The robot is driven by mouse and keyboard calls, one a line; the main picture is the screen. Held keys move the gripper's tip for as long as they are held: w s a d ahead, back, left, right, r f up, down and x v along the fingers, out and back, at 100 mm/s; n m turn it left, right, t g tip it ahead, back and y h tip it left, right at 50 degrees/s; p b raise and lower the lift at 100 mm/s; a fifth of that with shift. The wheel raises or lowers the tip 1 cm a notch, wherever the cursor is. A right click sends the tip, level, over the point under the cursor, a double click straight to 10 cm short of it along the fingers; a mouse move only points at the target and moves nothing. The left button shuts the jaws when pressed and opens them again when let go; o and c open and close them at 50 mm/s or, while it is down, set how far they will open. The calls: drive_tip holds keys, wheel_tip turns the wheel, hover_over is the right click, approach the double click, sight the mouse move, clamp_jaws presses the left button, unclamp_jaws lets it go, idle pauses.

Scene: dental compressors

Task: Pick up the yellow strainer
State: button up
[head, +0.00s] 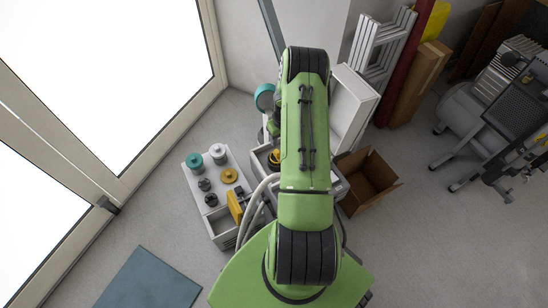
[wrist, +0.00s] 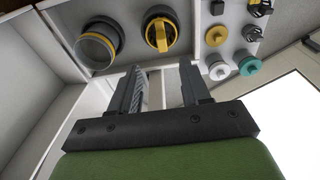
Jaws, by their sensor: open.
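Several yellow parts show, and I cannot tell surely which is the strainer. In the wrist view a dark round part with a yellow rim and crossbar (wrist: 160,33) sits in a white compartment. Beside it to the left lies a dark cup with a grey and yellow rim (wrist: 97,48). A small yellow disc (wrist: 216,36) lies to the right on a white surface; it also shows in the head view (head: 229,175). My gripper (wrist: 162,72) is open and empty, its fingers below the crossbar part in the picture and apart from it. The arm hides the gripper in the head view.
The white unit (head: 222,225) also carries teal and white caps, dark fittings and a yellow upright part (head: 235,207). An open cardboard box (head: 368,180) stands right of my arm. A ladder (head: 380,45) leans behind. Floor is clear at the lower right.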

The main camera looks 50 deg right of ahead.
sight(277, 151)
drive_tip(key=f+b, duration=0.1)
drive_tip(key=f, duration=0.2)
drive_tip(key=w+f+b, duration=0.1)
drive_tip(key=f, duration=0.3)
drive_tip(key=f+b, duration=0.2)
drive_tip(key=f, duration=0.2)
drive_tip(key=shift+w+d+f, duration=0.1)
drive_tip(key=shift+w, duration=0.25)
drive_tip(key=shift+r, duration=0.2)
clamp_jaws()
